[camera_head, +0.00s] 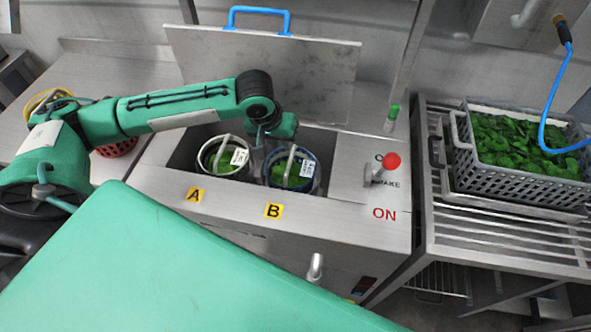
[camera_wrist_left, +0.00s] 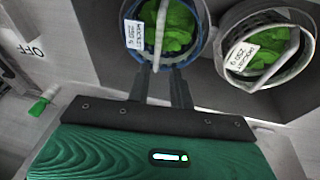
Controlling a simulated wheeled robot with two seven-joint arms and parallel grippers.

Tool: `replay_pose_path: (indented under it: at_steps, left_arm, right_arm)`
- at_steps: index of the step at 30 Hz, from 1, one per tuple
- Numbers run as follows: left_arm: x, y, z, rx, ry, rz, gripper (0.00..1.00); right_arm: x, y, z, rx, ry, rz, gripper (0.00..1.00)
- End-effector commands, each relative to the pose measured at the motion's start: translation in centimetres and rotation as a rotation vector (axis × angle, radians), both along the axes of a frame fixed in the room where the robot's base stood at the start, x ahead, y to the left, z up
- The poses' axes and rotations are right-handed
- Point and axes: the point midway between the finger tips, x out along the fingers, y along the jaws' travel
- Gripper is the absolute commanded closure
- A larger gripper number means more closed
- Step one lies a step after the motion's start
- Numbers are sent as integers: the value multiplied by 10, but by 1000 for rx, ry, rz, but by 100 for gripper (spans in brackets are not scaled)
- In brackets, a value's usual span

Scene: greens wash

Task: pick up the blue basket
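The blue basket (camera_head: 305,181) has a blue rim, a white handle, a white label and leafy greens inside. It sits in the sunken well behind the yellow B tag (camera_head: 273,211). In the left wrist view the basket (camera_wrist_left: 193,62) is at top centre, partly cut off. My left gripper (camera_head: 263,150) is above the well at the basket's left side. In the left wrist view my left gripper (camera_wrist_left: 162,72) has its two fingers apart. The handle lines up with the gap; I cannot tell whether it lies between the fingers. My right gripper is not in view.
A white-rimmed basket (camera_head: 203,160) of greens sits beside it, behind the A tag (camera_head: 195,195). A raised metal lid (camera_head: 270,75) stands behind the well. A red-knobbed lever (camera_head: 391,161) is to the right. A grey crate (camera_head: 520,180) of greens stands on the slatted rack.

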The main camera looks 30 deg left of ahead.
Motion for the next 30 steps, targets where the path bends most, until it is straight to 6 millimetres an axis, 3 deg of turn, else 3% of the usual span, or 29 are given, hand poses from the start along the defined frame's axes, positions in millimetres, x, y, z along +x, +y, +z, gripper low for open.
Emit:
replay_pose_path:
  at_steps: [9, 17, 25, 30]
  left_arm:
    - [15, -6, -58, -1, 3, 0, 78]
    - [21, -8, -76, 0, 1, -1, 78]
    - [31, -14, -113, 1, 2, -2, 78]
    - [33, -15, -119, 0, 0, -2, 78]
  right_arm:
    - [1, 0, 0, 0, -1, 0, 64]
    - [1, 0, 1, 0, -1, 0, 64]
    - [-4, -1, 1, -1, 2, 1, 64]
    - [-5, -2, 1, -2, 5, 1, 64]
